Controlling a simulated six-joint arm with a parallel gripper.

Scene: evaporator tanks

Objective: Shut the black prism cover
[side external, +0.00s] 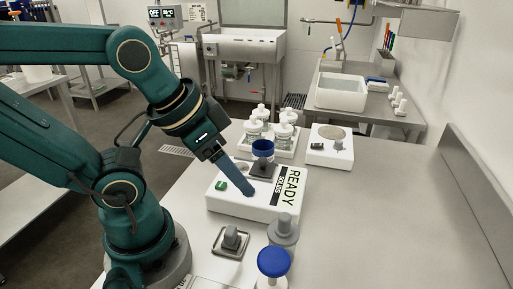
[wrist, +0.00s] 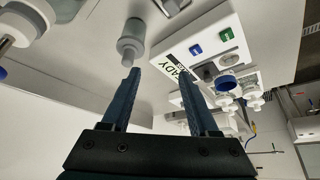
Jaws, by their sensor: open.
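The white instrument (side external: 240,204) with a READY display (side external: 284,185) lies on the bench in front of my arm; it also shows in the wrist view (wrist: 172,45). A dark grey-black piece, apparently the prism cover (side external: 264,168), sits on its top toward the back; its exact angle is hard to tell. In the wrist view a small dark piece (wrist: 207,72) shows near a round grey disc (wrist: 228,60). My gripper (side external: 251,191) is open and empty over the instrument, in front of the cover; its two fingers (wrist: 160,74) stand apart.
A blue cup (side external: 263,149) stands behind the cover. White-capped bottles (side external: 286,132) stand in a tray behind. A grey bottle (side external: 283,230), a blue-topped item (side external: 273,262) and a grey block on a plate (side external: 231,240) stand in front. The bench is clear to the right.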

